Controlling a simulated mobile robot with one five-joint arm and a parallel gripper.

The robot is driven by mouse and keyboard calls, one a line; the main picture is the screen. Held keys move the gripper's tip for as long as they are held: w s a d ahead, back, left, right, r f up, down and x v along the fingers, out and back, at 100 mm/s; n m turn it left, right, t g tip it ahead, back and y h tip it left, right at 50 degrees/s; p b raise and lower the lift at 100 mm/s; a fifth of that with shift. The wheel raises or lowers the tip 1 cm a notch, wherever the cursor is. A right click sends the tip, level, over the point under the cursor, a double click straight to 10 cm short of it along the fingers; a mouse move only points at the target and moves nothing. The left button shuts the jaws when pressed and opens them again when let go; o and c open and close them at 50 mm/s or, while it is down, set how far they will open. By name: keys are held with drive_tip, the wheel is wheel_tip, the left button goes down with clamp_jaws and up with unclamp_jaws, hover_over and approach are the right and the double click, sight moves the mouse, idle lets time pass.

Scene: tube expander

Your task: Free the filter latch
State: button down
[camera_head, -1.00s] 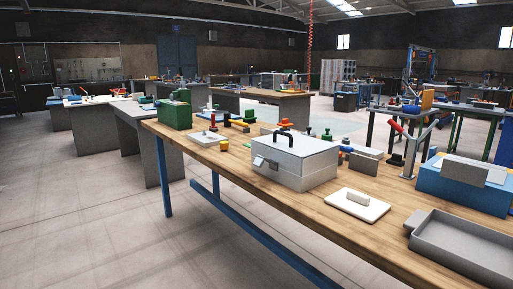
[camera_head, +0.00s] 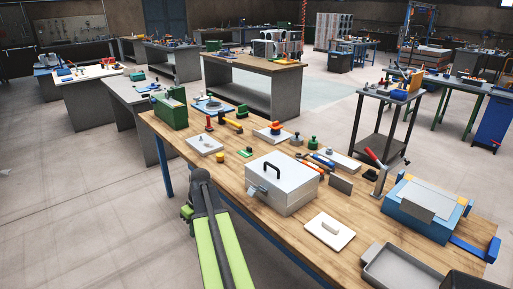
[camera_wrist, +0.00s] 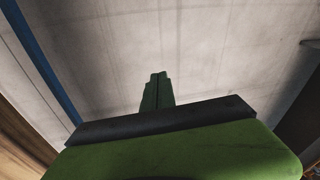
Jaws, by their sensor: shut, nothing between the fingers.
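A light grey box (camera_head: 291,194) with a black handle on its lid stands on the wooden bench in the head view. A small grey latch-like tab (camera_head: 256,190) sticks out from its left side; I cannot tell whether it is the filter latch or how it is fastened. My green arm rises from the bottom of the head view, left of the box and apart from it. My gripper (camera_wrist: 157,90) shows in the wrist view with its green fingers together and empty, above bare floor. The box is not recognisable in the wrist view.
Free floor (camera_head: 75,215) lies left of the bench.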

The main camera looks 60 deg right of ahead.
drive_tip(key=s+d+r+m+t+p, duration=0.1)
drive_tip(key=s+d+r+p, duration=0.3)
drive_tip(key=d+r+p, duration=0.4)
drive_tip(key=s+d+r+p, duration=0.45)
drive_tip(key=d+r, duration=0.25)
drive_tip(key=r, duration=0.3)
drive_tip(key=t+p, duration=0.1)
drive_tip(key=p, duration=0.9)
approach(254, 188)
drive_tip(key=shift+h, duration=0.3)
drive_tip(key=b+x, duration=0.2)
drive_tip(key=b, duration=0.2)
drive_tip(key=b+x, duration=0.2)
drive_tip(key=b, duration=0.2)
drive_tip(key=b+x, duration=0.2)
drive_tip(key=b, duration=0.2)
drive_tip(key=shift+w+d+b, duration=0.1)
drive_tip(key=shift+d+b, duration=0.15)
drive_tip(key=shift+b, duration=0.05)
drive_tip(key=shift+w+a+f, duration=0.1)
drive_tip(key=shift+a+f, duration=0.1)
drive_tip(key=shift+a, duration=0.1)
drive_tip(key=shift+a+b, duration=0.1)
drive_tip(key=shift+b, duration=0.2)
